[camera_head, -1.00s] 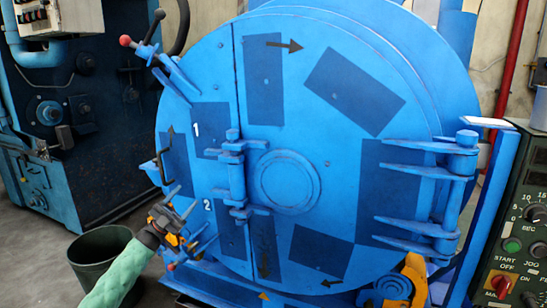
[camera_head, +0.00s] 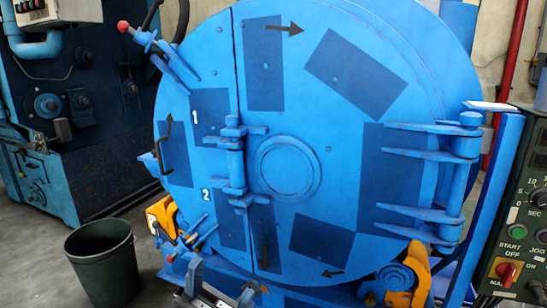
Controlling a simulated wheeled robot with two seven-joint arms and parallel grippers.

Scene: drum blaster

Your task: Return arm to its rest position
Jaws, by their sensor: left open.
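My left gripper (camera_head: 220,285) shows at the bottom edge of the head view, left of centre. Its two grey fingers are spread and I see nothing between them. The rest of the left arm is out of the frame. The large round blue drum door (camera_head: 285,165) fills the middle of the view, and the gripper shows in front of its lower edge. The door's dark curved handle (camera_head: 163,152) at the left is free of the gripper. My right gripper is not in view.
A red-knobbed lever (camera_head: 124,27) sticks out at the door's upper left. A dark green bin (camera_head: 104,262) stands on the floor at the lower left. A green control panel (camera_head: 520,215) is at the right. Orange parts (camera_head: 405,272) sit under the drum.

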